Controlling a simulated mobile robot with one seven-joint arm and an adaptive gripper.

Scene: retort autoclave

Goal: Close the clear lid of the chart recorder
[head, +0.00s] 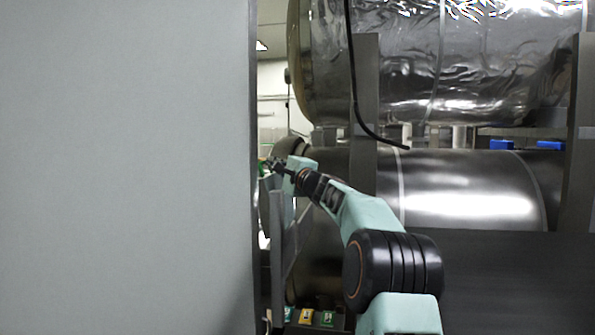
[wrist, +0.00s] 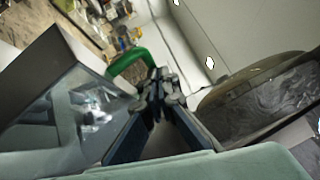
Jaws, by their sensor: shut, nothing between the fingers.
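My gripper (wrist: 158,80) points away from the wrist camera with its fingers together and nothing visible between them. In the head view it is small (head: 272,164), at the end of my outstretched arm, just right of a large grey panel's edge. In the wrist view, a grey-framed thing with a glossy, see-through face (wrist: 85,115) fills the left side, close beside the fingers. It may be the chart recorder or its clear lid, but I cannot tell which. Whether the fingers touch it is unclear. I cannot make out the recorder in the head view.
A large grey panel (head: 125,165) blocks the left of the head view. Shiny metal vessels (head: 450,60) and grey posts (head: 365,115) stand behind and right of my arm. A green curved bar (wrist: 130,62) is just beyond the fingertips in the wrist view.

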